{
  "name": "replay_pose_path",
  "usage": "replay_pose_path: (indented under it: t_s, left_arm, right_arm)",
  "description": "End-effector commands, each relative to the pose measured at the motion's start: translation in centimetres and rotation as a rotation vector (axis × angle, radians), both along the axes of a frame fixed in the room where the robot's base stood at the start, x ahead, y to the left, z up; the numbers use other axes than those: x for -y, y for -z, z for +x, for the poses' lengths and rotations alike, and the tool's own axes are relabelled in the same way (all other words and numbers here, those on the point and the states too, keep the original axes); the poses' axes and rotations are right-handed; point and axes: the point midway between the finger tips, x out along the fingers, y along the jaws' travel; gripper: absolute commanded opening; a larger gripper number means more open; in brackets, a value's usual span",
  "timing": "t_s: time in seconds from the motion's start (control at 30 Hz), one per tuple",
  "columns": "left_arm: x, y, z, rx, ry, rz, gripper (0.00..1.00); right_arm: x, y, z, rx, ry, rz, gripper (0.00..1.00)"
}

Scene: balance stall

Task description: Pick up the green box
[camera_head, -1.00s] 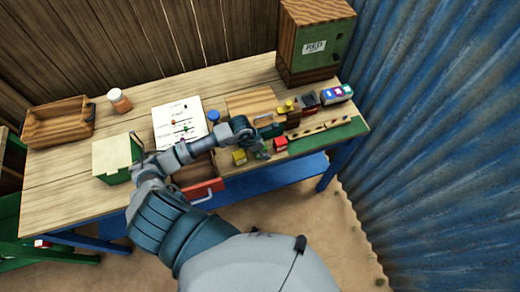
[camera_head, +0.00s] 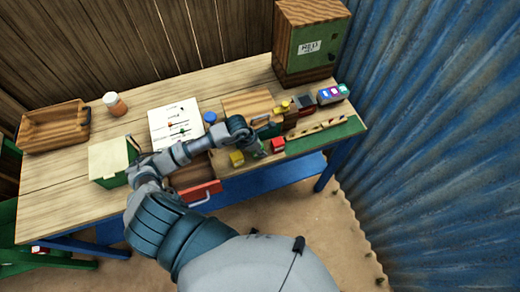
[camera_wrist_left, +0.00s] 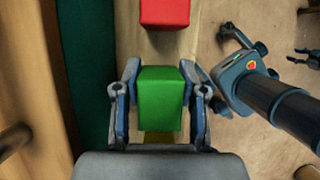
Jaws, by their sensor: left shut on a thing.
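The green box (camera_wrist_left: 161,97) sits between the two fingers of my left gripper (camera_wrist_left: 160,92) in the left wrist view, with the fingers shut on its sides. In the head view my left gripper (camera_head: 258,150) is over the front part of the table, and the green box is mostly hidden by it. I cannot tell whether the box is clear of the surface. My right gripper (camera_wrist_left: 222,68) shows at the right of the wrist view, fingers spread, above the floor and apart from the box.
A red box (camera_head: 278,145) is just right of my left gripper, and a yellow box (camera_head: 236,158) just left. An open drawer with a red front (camera_head: 200,192) juts from the table. A wooden cabinet (camera_head: 309,45) stands at the back right, a wooden tray (camera_head: 52,127) at the left.

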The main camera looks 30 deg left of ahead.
Motion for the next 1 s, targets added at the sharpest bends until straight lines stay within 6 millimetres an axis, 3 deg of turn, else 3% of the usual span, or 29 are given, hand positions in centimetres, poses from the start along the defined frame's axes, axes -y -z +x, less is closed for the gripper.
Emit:
replay_pose_path:
  t_s: [0.17, 0.77, 0.83, 1.0]
  left_arm:
    - [-0.1, -2.5, 0.1, 0.006, 0.002, 0.003, 0.04]
    - [3.9, -3.5, -13.3, -0.001, 0.004, 0.000, 0.04]
    - [4.0, -4.2, -13.7, -0.003, -0.001, 0.001, 0.04]
    - [4.3, -4.2, -14.8, -0.002, -0.001, 0.000, 0.04]
  right_arm:
    - [0.3, 0.6, 0.0, 0.000, -0.001, -0.003, 0.39]
    - [0.4, 3.2, -0.3, -0.005, -0.003, -0.004, 0.39]
    - [0.3, 1.3, -0.1, -0.002, -0.003, -0.004, 0.39]
    - [0.3, -0.2, 0.0, 0.000, -0.002, -0.003, 0.39]
